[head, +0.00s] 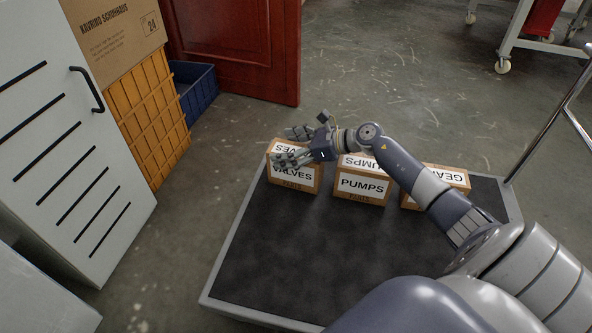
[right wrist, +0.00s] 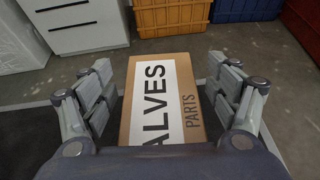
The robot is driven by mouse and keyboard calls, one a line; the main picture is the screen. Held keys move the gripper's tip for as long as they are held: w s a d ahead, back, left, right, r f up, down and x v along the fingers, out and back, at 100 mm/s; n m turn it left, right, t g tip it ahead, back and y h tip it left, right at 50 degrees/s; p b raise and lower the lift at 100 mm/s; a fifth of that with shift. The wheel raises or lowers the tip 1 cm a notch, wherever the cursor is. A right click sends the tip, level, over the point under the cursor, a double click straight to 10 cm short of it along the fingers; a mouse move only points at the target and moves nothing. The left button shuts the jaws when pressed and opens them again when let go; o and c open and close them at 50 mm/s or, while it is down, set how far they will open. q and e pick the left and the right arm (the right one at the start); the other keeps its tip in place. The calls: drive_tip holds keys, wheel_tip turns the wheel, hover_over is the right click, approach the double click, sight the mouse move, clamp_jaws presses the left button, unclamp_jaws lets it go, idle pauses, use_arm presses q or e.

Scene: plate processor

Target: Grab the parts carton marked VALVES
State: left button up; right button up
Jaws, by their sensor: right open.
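The VALVES carton (head: 294,181) is a brown box with a white label, at the far left corner of the dark platform cart (head: 290,245). My right gripper (head: 296,146) is over this carton in the head view and hides part of its top. In the right wrist view the VALVES carton (right wrist: 168,100) lies between the two open fingers of my right gripper (right wrist: 165,95), with a gap on each side. I cannot tell how far down the fingers reach. My left gripper is not in view.
The PUMPS carton (head: 361,189) stands to the right of VALVES, and a GEARS-like carton (head: 452,176) is further right, partly behind my arm. A grey cabinet (head: 75,150) and orange crate (head: 150,115) stand left. The cart's front is bare.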

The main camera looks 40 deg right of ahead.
clamp_jaws()
drive_tip(key=shift+r, duration=0.1)
drive_tip(key=shift+r, duration=0.1)
idle(0.3)
